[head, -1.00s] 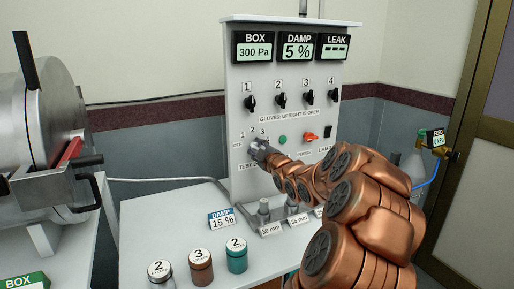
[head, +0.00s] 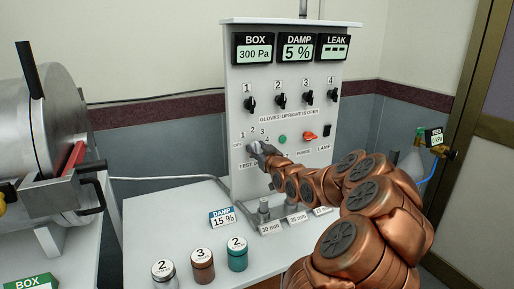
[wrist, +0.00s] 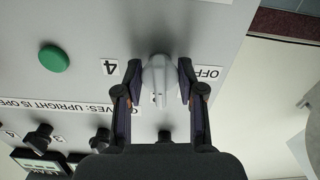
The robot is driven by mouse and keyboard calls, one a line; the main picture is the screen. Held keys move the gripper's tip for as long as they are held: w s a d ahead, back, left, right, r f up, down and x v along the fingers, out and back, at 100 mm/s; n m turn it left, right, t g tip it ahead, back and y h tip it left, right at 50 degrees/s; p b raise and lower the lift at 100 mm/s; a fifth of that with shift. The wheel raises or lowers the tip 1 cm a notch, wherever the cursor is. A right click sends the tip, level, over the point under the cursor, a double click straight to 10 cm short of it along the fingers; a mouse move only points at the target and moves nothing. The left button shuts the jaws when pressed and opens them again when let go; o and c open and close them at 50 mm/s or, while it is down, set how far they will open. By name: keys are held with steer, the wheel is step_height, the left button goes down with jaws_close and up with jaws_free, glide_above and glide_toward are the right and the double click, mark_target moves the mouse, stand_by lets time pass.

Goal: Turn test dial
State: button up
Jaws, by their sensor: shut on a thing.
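The test dial (wrist: 158,80) is a pale grey knob on the front of the white panel. In the wrist view, which looks at the panel upside down, its ridge runs down the picture between my fingers. The label 4 stands to its left and OFF to its right; the other position numbers are mostly hidden by my fingers. My gripper (wrist: 159,76) is shut on the dial, with one dark finger on each side. In the head view my gripper (head: 262,151) is at the panel's lower left and largely covers the dial.
A green button (wrist: 54,59) and a red-orange switch (head: 309,136) are to the right of the dial in the head view. Several black glove knobs (head: 250,104) sit above. Below, the bench holds three lidded jars (head: 202,266) and a damp card (head: 222,218).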

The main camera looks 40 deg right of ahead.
steer(key=shift+m, duration=0.6)
steer(key=o, duration=1.1)
steer(key=shift+o, duration=0.2)
steer(key=shift+s, duration=0.1)
steer(key=v, duration=1.2)
